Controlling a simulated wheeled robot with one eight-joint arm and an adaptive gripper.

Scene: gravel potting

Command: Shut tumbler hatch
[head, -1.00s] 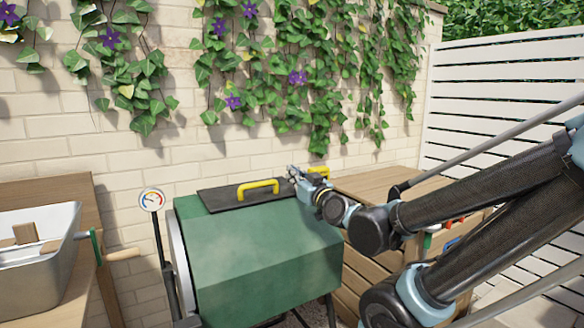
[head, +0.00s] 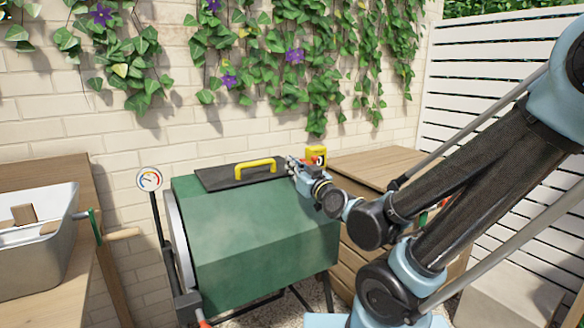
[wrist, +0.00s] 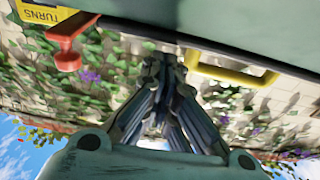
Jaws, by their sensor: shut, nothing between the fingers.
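The green tumbler (head: 255,235) stands in the middle of the head view. Its dark hatch (head: 222,181) lies along the top of the drum and carries a yellow handle (head: 257,164). I cannot tell whether the hatch sits flush. My gripper (head: 291,163) is shut and empty at the hatch's right end, just right of the handle. In the wrist view, my shut fingers (wrist: 165,65) point toward the dark edge by the drum, with the yellow handle (wrist: 238,76) close on their right. Contact with the hatch cannot be made out.
A yellow turns counter (head: 316,154) stands behind my gripper; a red part (wrist: 68,40) shows beside it in the wrist view. A dial gauge (head: 149,179) stands left of the drum. A metal tub (head: 38,255) is at far left. A wooden cabinet (head: 365,165) stands right.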

